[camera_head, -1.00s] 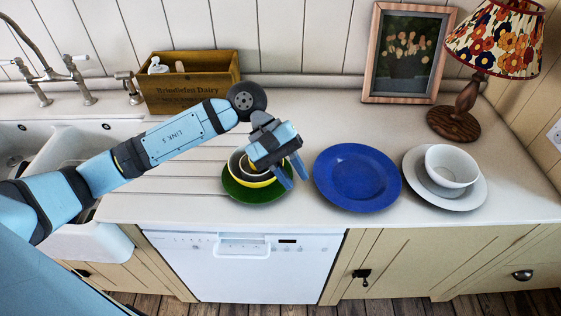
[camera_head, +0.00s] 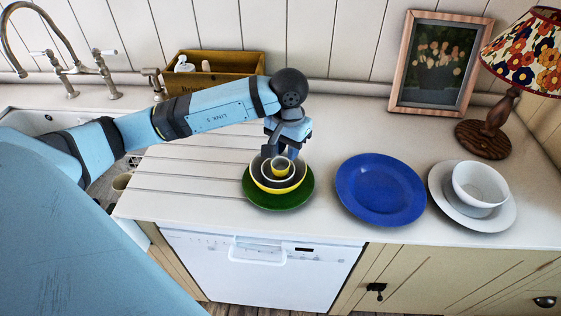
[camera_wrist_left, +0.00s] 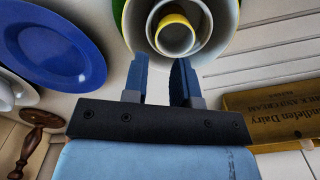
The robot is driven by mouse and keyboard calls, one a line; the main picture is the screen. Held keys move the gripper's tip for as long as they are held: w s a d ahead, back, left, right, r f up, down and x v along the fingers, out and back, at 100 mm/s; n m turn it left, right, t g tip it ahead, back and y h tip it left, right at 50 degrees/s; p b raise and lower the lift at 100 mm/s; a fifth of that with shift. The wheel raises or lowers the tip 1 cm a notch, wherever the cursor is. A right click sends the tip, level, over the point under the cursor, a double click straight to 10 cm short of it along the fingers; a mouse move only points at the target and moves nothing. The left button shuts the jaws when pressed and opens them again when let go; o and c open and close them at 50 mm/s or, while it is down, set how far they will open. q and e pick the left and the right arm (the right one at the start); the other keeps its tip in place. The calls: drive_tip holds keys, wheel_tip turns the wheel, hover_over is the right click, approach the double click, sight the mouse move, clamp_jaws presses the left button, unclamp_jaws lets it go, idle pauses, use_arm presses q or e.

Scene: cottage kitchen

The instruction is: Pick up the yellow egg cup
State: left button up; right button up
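The yellow egg cup (camera_head: 281,168) is the small innermost piece of a nested stack, inside yellow bowls (camera_head: 262,181) with pale grey insides, on a green plate (camera_head: 268,207). In the wrist view the egg cup (camera_wrist_left: 176,36) shows its yellow outside and pale inside. My left gripper (camera_head: 281,151) points down just behind and above the egg cup. In the wrist view its two fingers (camera_wrist_left: 161,65) stand apart with nothing between them, tips near the stack's rim. The egg cup lies beyond the fingertips. My right gripper is not in view.
A blue plate (camera_head: 360,209) lies right of the stack. Further right a white bowl (camera_head: 480,184) stands on a white plate (camera_head: 447,208). A wooden box (camera_head: 233,64), framed picture (camera_head: 439,62) and lamp (camera_head: 484,140) line the back. The sink is left.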

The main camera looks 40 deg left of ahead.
sight(286, 173)
use_arm(q)
wheel_tip(286, 173, down, 5)
drive_tip(key=shift+s+r+p, duration=0.1)
drive_tip(key=shift+p, duration=0.7)
drive_tip(key=shift+f, duration=0.25)
clamp_jaws()
